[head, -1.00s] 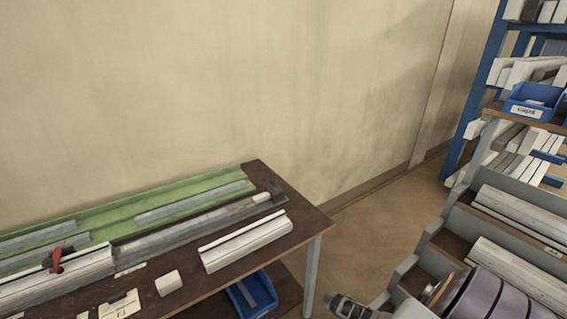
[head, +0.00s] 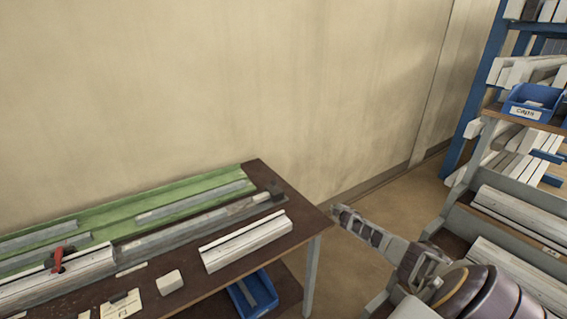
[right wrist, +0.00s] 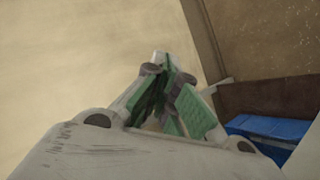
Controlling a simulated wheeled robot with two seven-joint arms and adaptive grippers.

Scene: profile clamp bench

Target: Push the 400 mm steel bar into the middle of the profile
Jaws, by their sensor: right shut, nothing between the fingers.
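A white profile (head: 80,270) lies at the left of the bench with a red clamp handle (head: 57,258) on it. A long grey rail (head: 190,232) runs on from its right end; a paler grey length, perhaps a bar, shows near the rail's right end. Several grey steel bars (head: 190,202) lie in a green tray (head: 125,212) behind. I cannot tell which bar is the 400 mm one. My right gripper (head: 337,210) is shut and empty, just off the bench's right end, touching nothing visible. Its green-padded fingers (right wrist: 165,100) show in the right wrist view. My left gripper is out of view.
A short white profile (head: 245,242), a white block (head: 169,281) and a card (head: 122,306) lie at the bench's front. A blue bin (head: 254,292) is below. A stepped rack (head: 510,215) stands at right, the wall behind. Space above the bench is clear.

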